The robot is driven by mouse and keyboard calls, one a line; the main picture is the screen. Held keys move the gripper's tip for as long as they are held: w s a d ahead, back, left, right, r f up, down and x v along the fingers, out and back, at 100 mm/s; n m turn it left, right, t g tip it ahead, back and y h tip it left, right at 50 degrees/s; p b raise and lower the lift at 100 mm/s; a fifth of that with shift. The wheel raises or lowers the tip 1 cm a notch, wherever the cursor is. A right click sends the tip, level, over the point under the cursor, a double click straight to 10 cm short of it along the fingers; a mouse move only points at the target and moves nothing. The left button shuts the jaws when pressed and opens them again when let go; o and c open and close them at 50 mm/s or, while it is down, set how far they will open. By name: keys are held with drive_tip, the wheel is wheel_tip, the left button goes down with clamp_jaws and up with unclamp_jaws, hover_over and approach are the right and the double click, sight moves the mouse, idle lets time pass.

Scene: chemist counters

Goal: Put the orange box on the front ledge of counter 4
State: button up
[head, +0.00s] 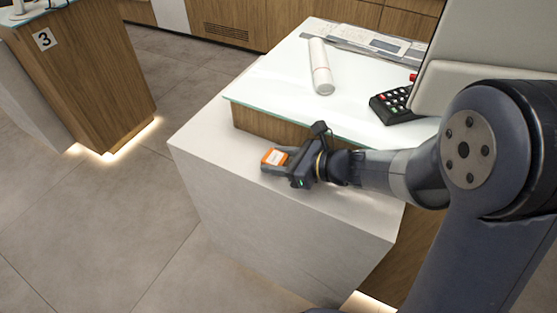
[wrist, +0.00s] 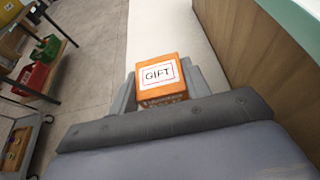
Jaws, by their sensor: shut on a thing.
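The orange box (head: 274,157) has a white label on top, which reads "GIFT" in the wrist view (wrist: 161,80). My gripper (head: 276,160) is shut on the box, with one finger on each side of it in the wrist view (wrist: 163,88). I cannot tell whether the box touches the ledge. No number shows on this counter.
A monitor is at the right. A counter marked 3 (head: 44,39) stands at the left across clear floor. In the wrist view, a trolley (wrist: 22,140) and coloured bins are at the left.

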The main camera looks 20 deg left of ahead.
drive_tip(key=shift+f, duration=0.15)
drive_tip(key=o, duration=1.1)
drive_tip(key=shift+r, duration=0.35)
drive_tip(key=p+v, duration=0.1)
drive_tip(key=v, duration=1.1)
